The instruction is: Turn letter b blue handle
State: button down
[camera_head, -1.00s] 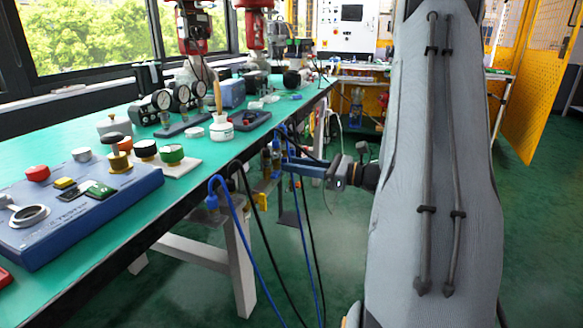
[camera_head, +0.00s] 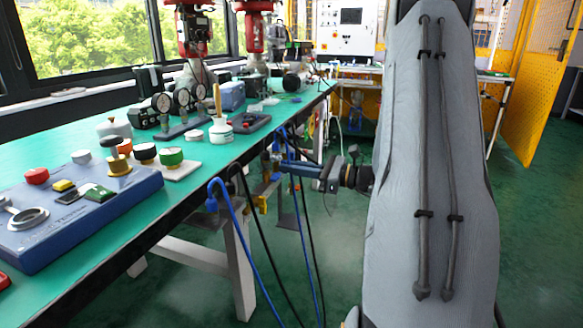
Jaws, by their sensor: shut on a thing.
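My gripper (camera_head: 284,166) is small in the head view, reaching left from my arm to the valves at the bench's edge. Its tips are at a blue valve part (camera_head: 277,176) below the bench top, and it is shut on what seems to be a blue handle there. The grip itself is small and partly hidden by hoses. Another blue valve part (camera_head: 212,204) hangs nearer at the left. No letters are readable on the valves, so I cannot tell which one is letter b.
The green-topped bench (camera_head: 110,222) runs along the left, with a blue control box (camera_head: 85,225) and several gauges (camera_head: 180,98) on it. Blue and black hoses (camera_head: 243,225) hang in front of the white bench leg (camera_head: 240,270). The green floor (camera_head: 330,240) beside my arm is clear.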

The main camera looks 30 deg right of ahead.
dwell(0.3)
jog(key=c, duration=1.9)
grip_release()
jog(key=shift+o, duration=0.2)
jog(key=p+v, duration=0.1)
jog(key=v, duration=0.6)
jog(key=shift+s+d, duration=0.2)
jog(key=shift+s, duration=0.15)
jog(key=shift+p, duration=0.3)
